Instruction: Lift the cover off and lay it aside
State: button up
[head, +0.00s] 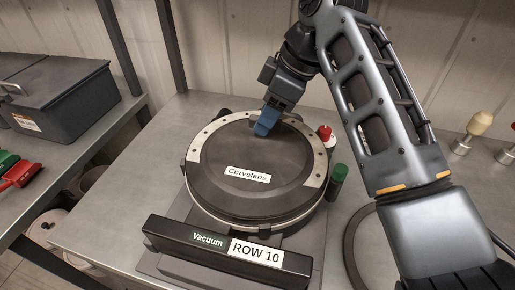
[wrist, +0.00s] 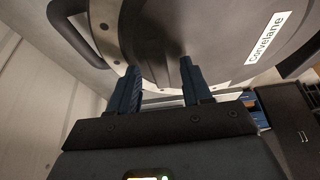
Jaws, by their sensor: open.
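The cover (head: 252,172) is a dark round disc labelled "Corvelane". It sits on the round seed meter, whose pale ring (head: 195,150) with several holes shows around its sides and back. My gripper (head: 264,128) is at the back edge of the cover, with its blue fingers pointing down. In the wrist view the two blue fingers of my gripper (wrist: 160,75) are apart, with nothing visible gripped between them. The cover (wrist: 215,35) fills the upper part of that view beyond the fingertips. I cannot tell whether the fingertips touch it.
A black bar (head: 225,246) labelled "Vacuum" and "ROW 10" stands in front of the meter. A red knob (head: 325,132) and a green-capped cylinder (head: 338,175) are close on the right. The metal bench (head: 110,205) is bare to the left. A dark case (head: 62,95) lies on another bench.

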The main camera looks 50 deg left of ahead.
grip_shut()
jog(key=shift+r, duration=0.1)
dwell(0.3)
notch_tip(320, 180, up, 10)
jog(key=b, duration=0.1)
dwell(0.4)
